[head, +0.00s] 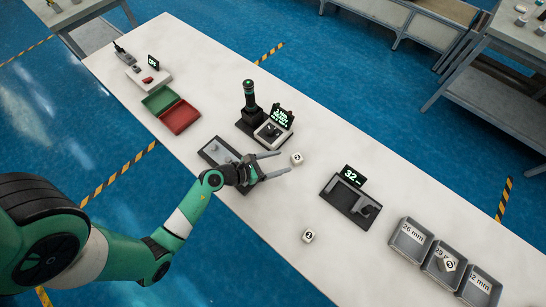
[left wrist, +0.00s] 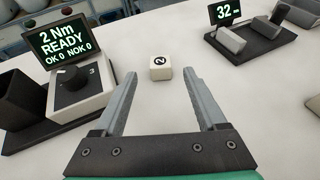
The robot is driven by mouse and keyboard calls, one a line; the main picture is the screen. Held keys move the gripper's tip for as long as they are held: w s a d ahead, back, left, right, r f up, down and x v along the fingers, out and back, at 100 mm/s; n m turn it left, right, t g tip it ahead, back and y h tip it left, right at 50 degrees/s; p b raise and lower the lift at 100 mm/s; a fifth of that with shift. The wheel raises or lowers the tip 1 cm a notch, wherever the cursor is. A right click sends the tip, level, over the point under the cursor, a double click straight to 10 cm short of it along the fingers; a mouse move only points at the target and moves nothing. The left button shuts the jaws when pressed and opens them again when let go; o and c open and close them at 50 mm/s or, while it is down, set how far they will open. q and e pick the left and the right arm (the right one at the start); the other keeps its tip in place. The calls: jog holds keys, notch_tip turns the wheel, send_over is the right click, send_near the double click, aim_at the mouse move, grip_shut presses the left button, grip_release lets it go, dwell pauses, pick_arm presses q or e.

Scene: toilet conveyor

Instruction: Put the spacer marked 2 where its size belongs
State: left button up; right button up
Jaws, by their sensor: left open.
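The white spacer marked 2 (head: 296,159) stands on the white table just ahead of my left gripper (head: 286,163). In the left wrist view the spacer (left wrist: 160,67) is beyond and between the fingertips (left wrist: 161,82), its mark facing up. My left gripper is open and empty. Three grey trays stand at the right: one labelled 26 mm (head: 395,246), a middle one whose label is partly covered by a spacer (head: 449,264), and one whose visible label ends in "2 mm" (head: 467,293). A gauge (head: 345,200) has a display reading 32. My right gripper is not in view.
Another marked spacer (head: 308,235) stands near the table's front edge. A torque station (left wrist: 85,90) showing "2 Nm READY" is close at the left of the fingers. A dark fixture (head: 212,150) is by my left wrist. Green (head: 160,99) and red (head: 180,117) trays lie farther left.

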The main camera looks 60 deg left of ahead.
pick_arm(q)
jog(key=shift+v, duration=1.35)
